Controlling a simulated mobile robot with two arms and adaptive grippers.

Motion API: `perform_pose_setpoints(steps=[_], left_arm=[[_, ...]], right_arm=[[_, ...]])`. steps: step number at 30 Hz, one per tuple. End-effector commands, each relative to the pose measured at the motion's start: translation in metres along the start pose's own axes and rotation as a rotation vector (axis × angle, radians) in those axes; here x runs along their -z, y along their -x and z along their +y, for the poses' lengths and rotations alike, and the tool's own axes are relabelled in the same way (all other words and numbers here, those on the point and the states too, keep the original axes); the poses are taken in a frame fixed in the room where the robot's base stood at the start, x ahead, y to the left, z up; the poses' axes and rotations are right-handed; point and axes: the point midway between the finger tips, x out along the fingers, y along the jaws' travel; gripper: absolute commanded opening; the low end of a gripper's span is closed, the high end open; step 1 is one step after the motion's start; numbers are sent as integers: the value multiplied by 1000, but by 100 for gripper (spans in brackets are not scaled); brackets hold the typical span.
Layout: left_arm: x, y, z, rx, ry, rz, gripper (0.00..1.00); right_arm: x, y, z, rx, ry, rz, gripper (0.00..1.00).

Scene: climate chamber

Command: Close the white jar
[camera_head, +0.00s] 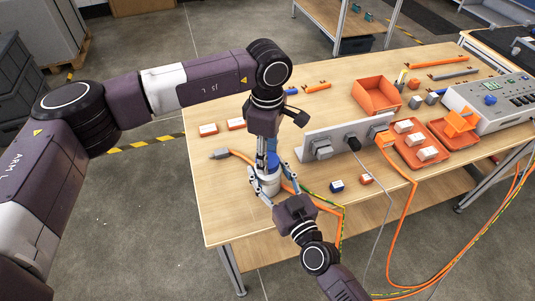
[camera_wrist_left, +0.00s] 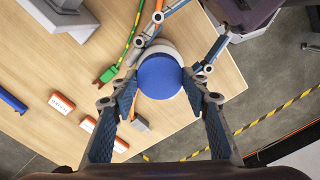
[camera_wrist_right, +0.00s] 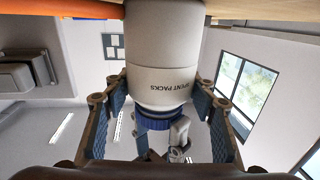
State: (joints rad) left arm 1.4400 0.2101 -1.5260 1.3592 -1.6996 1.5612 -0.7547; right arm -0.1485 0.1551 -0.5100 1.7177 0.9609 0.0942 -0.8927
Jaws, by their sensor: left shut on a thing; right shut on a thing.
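The white jar (camera_head: 268,184) stands near the table's front left corner, its blue lid (camera_head: 273,161) at its mouth. My left gripper (camera_wrist_left: 158,84) comes down from above and is shut on the blue lid (camera_wrist_left: 161,76). The jar's white rim (camera_wrist_left: 160,48) shows past the lid. My right gripper (camera_wrist_right: 157,100) is shut on the jar's body from the side. The right wrist view is upside down and shows the jar (camera_wrist_right: 160,60) with printed lettering and the lid (camera_wrist_right: 155,119) against its mouth. I cannot tell whether the lid is fully seated.
A grey power strip with plugs (camera_head: 345,139) stands right of the jar. Orange cables (camera_head: 240,156) run past the jar. Orange trays (camera_head: 376,95) stand farther right.

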Motion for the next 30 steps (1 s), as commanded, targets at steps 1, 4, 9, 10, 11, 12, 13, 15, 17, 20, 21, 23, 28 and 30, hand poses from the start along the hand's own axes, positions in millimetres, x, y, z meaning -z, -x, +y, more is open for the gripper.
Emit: perform_pose_setpoints(steps=[1,4,9,10,11,12,13,15,17,20,21,23,28,30], left_arm=[[0,1,0,-1,-95,1,35],[0,1,0,-1,-296,0,35],[0,0,0,-1,-636,0,35],[0,0,0,-1,-696,0,35],[0,0,0,-1,-756,0,35],[0,0,0,-1,-836,0,35],[0,0,0,-1,-896,0,35],[0,0,1,-1,-1036,0,35],[0,0,1,-1,-1156,0,35],[0,0,1,0,-1356,1,35],[0,0,1,0,-1436,1,35],[0,0,1,0,-1556,1,35],[0,0,1,-1,-1870,1,35],[0,0,1,-1,-1966,1,35]], right_arm=[[-1,0,0,0,0,-1,0],[-1,0,0,0,0,-1,0],[-1,0,0,0,0,-2,0],[-1,0,0,0,0,-2,0],[-1,0,0,0,0,-2,0],[-1,0,0,0,0,-2,0],[-1,0,0,0,0,-2,0],[-1,0,0,0,0,-2,0],[-1,0,0,0,0,-2,0],[-1,0,0,0,0,-2,0],[-1,0,0,0,0,-2,0],[-1,0,0,0,0,-2,0],[-1,0,0,0,0,-2,0],[-1,0,0,0,0,-2,0]])
